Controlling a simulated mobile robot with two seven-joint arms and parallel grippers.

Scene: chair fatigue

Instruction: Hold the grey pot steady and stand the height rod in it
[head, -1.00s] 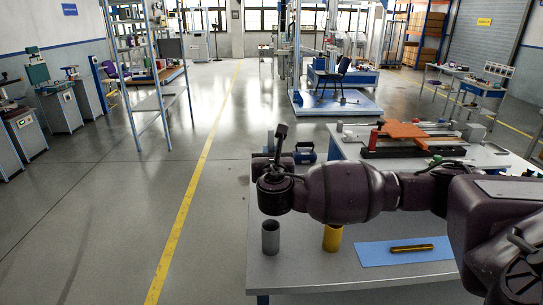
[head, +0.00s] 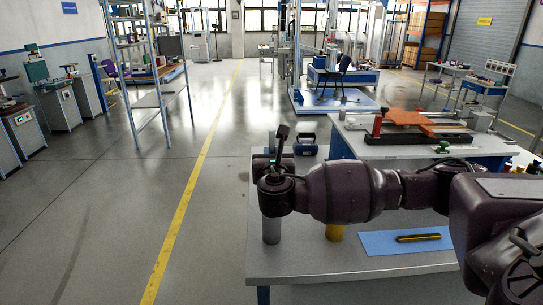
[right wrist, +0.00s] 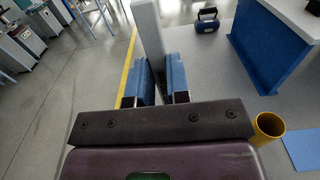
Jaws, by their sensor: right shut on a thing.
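The grey pot (head: 271,230) stands near the left edge of the near table, below my right wrist in the head view. Its upper part is hidden behind my wrist there. My right gripper (right wrist: 157,78) has blue fingers, with a light grey upright form (right wrist: 148,28) between them in the right wrist view. My left gripper is not in view.
A yellow pot (head: 335,232) stands just right of the grey pot and also shows in the right wrist view (right wrist: 268,128). A second table (head: 350,140) with an orange fixture stands behind. The near table's front (head: 330,265) is clear.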

